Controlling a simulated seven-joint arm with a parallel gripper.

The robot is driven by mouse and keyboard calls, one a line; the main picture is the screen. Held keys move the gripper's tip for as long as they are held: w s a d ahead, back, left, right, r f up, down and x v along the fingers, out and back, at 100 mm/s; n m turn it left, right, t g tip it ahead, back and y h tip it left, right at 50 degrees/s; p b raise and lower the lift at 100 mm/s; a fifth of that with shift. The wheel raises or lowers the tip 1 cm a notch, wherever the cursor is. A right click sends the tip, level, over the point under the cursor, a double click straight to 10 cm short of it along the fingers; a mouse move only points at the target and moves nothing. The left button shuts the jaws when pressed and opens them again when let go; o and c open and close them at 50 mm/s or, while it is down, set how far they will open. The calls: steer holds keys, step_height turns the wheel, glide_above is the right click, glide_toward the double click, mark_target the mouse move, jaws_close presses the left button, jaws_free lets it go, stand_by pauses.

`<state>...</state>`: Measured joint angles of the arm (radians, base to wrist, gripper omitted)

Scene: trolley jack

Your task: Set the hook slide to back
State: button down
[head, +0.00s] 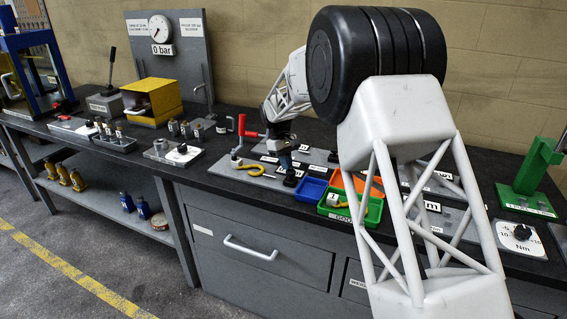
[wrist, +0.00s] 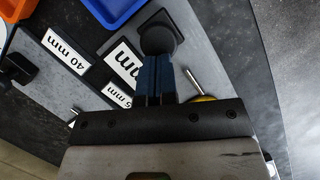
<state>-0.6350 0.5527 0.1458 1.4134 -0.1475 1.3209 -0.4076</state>
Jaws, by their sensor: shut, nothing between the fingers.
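A yellow hook (head: 247,168) lies on a grey plate at the front of the bench. A little yellow and a thin metal pin (wrist: 192,80) show beside my gripper in the wrist view. A black round knob (wrist: 157,36) on a dark block stands just past my fingertips; in the head view the knob (head: 291,181) is just below my gripper (head: 286,164). My gripper also shows in the wrist view (wrist: 154,70), its blue fingers shut and empty. I cannot tell whether the fingers touch the knob, or which part is the hook slide.
Blue (head: 311,188) and green (head: 372,214) bins stand right of my gripper, with an orange bin behind. A red-handled crank (head: 248,130) stands to the left. A "40 mm" label (wrist: 65,52) lies on the plate. My arm hides much of the bench at right.

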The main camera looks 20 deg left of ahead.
steer(key=shift+s+d+f, duration=0.15)
steer(key=shift+d, duration=0.45)
steer(key=shift+a, duration=0.1)
steer(key=shift+w+a, duration=0.25)
steer(key=shift+a, duration=0.2)
steer(key=a, duration=0.1)
steer(key=w+a, duration=0.1)
steer(key=shift+w+a+r, duration=0.2)
steer(key=shift+a+r, duration=0.15)
steer(key=v, duration=1)
steer(key=shift+r, duration=0.15)
